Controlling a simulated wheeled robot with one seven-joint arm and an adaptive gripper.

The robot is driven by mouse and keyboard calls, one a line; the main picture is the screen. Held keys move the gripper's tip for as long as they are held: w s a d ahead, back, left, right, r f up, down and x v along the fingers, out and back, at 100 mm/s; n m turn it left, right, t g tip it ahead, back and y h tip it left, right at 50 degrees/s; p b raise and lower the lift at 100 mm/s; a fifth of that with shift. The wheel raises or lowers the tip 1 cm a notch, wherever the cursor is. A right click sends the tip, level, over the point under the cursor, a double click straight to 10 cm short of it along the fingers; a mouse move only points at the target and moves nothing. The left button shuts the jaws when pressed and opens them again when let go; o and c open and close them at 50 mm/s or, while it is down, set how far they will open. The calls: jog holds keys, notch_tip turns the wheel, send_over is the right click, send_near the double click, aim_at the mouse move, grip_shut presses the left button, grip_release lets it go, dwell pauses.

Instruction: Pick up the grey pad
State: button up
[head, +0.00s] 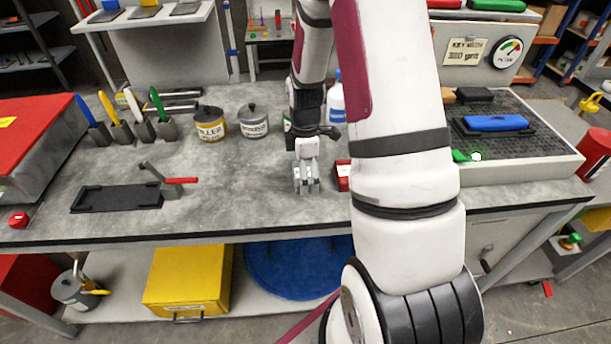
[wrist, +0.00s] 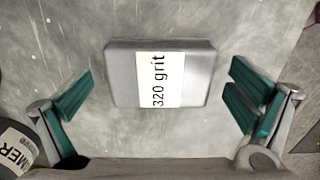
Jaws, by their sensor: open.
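The grey pad (wrist: 125,78) lies flat on the bench in the wrist view. It is a rounded block with a white "320 grit" label across its middle. My gripper (wrist: 163,98) is open, with green-padded fingers on the left and right of the pad and clear gaps on both sides. Nothing is held. In the head view my gripper (head: 307,186) points down over the middle of the bench. I cannot make out the pad there; my gripper and arm cover that area.
The primer can (head: 253,121) stands near my gripper, beside the filler can (head: 210,124); the primer can's edge also shows in the wrist view (wrist: 17,148). A small red object (head: 343,176) lies right of my gripper. A black tray (head: 116,198) and red-handled clamp (head: 165,181) are left.

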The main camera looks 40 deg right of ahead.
jog(key=shift+f, duration=0.15)
jog(key=c, duration=1.1)
jog(key=shift+r, duration=0.8)
notch_tip(320, 180, up, 2)
jog(key=shift+w+r, duration=0.1)
jog(key=s, duration=0.5)
jog(key=s+a+r, duration=0.1)
jog(key=s, duration=1)
jog(key=shift+s+a+r+p, duration=0.1)
jog(key=shift+a+r+p, duration=0.05)
jog(key=shift+p, duration=0.25)
